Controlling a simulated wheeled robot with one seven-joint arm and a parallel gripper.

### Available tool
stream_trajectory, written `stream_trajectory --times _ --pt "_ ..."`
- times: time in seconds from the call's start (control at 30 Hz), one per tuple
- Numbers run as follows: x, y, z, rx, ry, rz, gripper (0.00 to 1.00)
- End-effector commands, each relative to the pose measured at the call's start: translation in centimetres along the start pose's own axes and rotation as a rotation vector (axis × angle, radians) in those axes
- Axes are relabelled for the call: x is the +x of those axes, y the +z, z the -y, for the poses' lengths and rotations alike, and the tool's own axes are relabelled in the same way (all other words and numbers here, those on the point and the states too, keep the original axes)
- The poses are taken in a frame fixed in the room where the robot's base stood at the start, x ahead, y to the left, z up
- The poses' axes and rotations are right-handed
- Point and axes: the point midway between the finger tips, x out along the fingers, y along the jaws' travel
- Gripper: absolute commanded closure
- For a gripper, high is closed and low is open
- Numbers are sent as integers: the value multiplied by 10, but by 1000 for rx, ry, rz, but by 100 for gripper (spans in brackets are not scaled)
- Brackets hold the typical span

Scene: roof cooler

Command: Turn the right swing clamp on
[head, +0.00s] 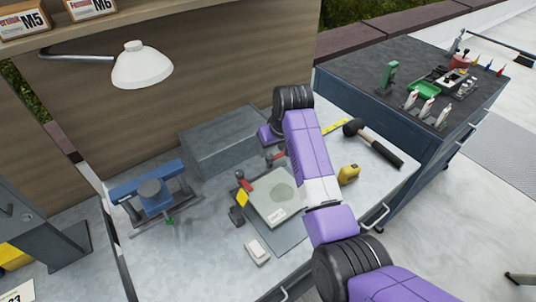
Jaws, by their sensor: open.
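A flat pale plate with a rounded dark patch (269,204) lies on a darker base on the grey bench. Two swing clamps with red handle ends stand along its far and left edges. The left clamp (246,182) is beside the plate's left corner, close to a yellow tag. The right clamp (274,156) is at the plate's far side, close to my arm, which may hide part of it. Whether it presses on the plate cannot be told. My purple arm reaches over the plate's right side, and its wrist bends down behind it. My gripper's fingers are hidden behind the arm.
A grey block (215,140) stands behind the plate. A blue vise-like fixture (155,195) is at left, under a white lamp (141,66). A white box (257,251) lies in front. A yellow tape measure (348,175) and a black mallet (375,143) lie right of my arm.

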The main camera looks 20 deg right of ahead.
Motion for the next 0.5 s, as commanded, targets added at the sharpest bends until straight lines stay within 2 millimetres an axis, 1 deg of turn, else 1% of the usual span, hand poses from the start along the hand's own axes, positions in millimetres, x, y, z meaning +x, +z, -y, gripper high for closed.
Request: stream_trajectory --times 0.1,0.2,0.4,0.5 --pt "19 0 0 0 -1 3 53" --pt "32 0 0 0 -1 0 53" --pt "50 0 0 1 0 -1 53" --pt "53 0 0 1 0 -1 53"
